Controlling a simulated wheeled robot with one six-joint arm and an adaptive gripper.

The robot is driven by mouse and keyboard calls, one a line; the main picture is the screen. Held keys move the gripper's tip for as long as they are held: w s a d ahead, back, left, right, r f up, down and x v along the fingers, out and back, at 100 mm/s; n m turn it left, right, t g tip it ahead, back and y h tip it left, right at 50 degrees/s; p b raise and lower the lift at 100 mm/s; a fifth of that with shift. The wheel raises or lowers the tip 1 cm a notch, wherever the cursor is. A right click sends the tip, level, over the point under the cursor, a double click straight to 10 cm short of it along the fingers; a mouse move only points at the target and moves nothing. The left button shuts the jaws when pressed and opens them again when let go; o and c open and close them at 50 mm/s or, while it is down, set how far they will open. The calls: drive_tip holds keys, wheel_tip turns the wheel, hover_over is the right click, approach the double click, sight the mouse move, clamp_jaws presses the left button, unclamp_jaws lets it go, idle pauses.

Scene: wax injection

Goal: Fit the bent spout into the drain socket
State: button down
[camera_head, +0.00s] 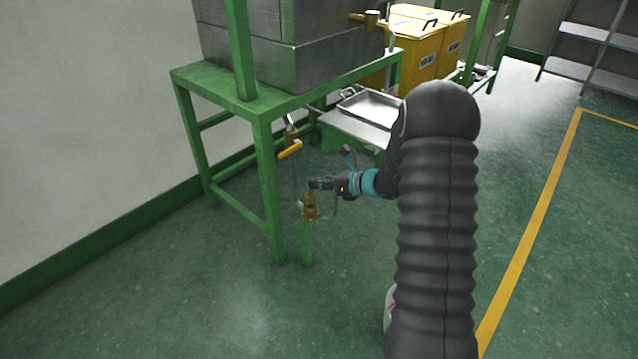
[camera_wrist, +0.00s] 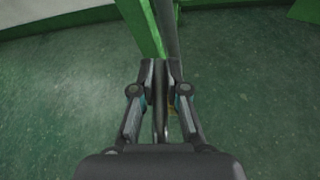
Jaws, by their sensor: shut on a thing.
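My gripper (camera_head: 314,184) reaches left at low height beside the green stand's front leg. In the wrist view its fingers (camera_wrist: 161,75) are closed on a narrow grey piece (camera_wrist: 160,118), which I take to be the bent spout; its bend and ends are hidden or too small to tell. A brass fitting (camera_head: 310,208) is just below the fingertips, above a short green post (camera_head: 307,246). It may be the drain socket, but I cannot tell whether the spout touches it. A bit of yellow brass (camera_wrist: 172,110) shows beside the right finger.
A green stand (camera_head: 260,122) carries a grey metal tank (camera_head: 250,40). A valve with an orange handle (camera_head: 290,150) and a thin grey pipe (camera_head: 294,180) are just left of my gripper. A metal tray (camera_head: 370,106) and yellow boxes (camera_head: 410,60) are behind. The floor in front is clear.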

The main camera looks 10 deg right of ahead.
drive_tip(key=shift+f+b, duration=1.7)
drive_tip(key=shift+f, duration=0.45)
drive_tip(key=c, duration=1.1)
unclamp_jaws()
drive_tip(key=shift+d, duration=0.1)
approach(312, 193)
drive_tip(key=v, duration=0.4)
drive_tip(key=shift+s+d+r, duration=0.2)
drive_tip(key=shift+d, duration=0.05)
